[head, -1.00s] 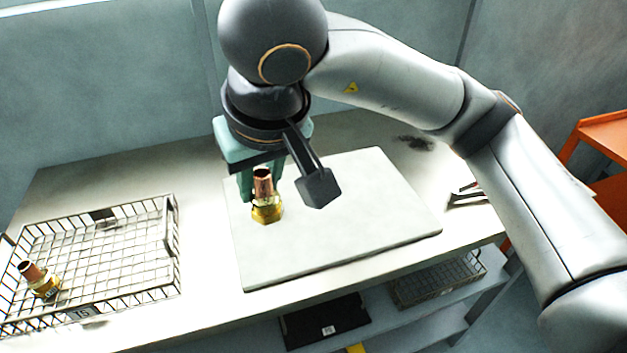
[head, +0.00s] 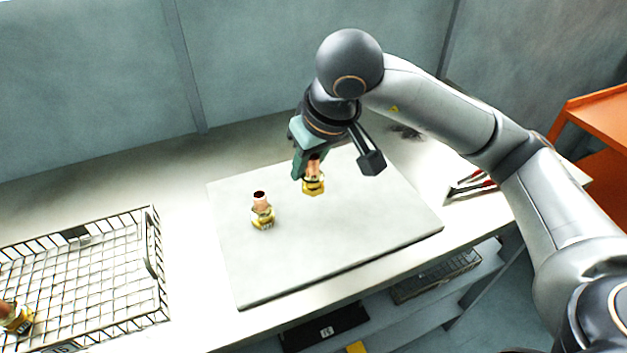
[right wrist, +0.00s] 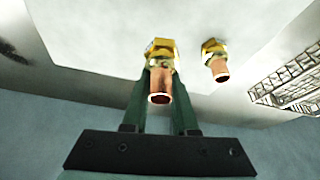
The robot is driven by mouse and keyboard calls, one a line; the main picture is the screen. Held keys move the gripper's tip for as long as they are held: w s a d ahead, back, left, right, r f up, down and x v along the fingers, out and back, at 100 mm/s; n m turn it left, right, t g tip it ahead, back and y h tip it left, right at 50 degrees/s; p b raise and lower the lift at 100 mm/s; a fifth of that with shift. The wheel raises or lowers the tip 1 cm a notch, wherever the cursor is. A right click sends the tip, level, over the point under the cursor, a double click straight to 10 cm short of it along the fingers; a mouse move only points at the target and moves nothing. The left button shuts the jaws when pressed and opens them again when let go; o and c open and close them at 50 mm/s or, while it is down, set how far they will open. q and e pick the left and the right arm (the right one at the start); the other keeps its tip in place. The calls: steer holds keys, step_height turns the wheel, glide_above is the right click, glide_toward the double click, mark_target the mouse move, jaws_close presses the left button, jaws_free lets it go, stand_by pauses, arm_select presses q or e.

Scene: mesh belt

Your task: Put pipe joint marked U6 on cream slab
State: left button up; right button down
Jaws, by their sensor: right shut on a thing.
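My right gripper (head: 312,166) is shut on a pipe joint (head: 313,185) with a copper tube and brass hex base, over the middle of the cream slab (head: 340,245). I cannot tell whether its base touches the slab. In the right wrist view the held joint (right wrist: 160,75) sits between the green fingers (right wrist: 160,105). A second, similar joint (head: 263,214) stands upright on the slab to the left; the wrist view shows it too (right wrist: 215,62). A third joint (head: 15,318) is in the wire basket, cut by the frame edge. The markings are too small to read. My left gripper is not in view.
The wire basket (head: 152,262) stands left of the slab and also shows in the wrist view (right wrist: 290,85). Red-handled pliers (head: 472,187) lie to the right. The front of the slab is clear. A shelf below holds a dark tray (head: 325,328).

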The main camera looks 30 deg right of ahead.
mark_target(313, 181)
steer(key=shift+w+d+f, duration=0.2)
steer(key=shift+d+f, duration=0.2)
steer(key=shift+f, duration=0.15)
steer(key=f, duration=0.3)
steer(key=shift+w+d+f, duration=0.1)
steer(key=shift+d+f, duration=0.05)
steer(key=shift+d, duration=0.2)
steer(key=shift+f, duration=0.25)
steer(key=shift+f+b, duration=0.15)
steer(key=shift+b, duration=0.25)
steer(key=c, duration=0.7)
jaws_free()
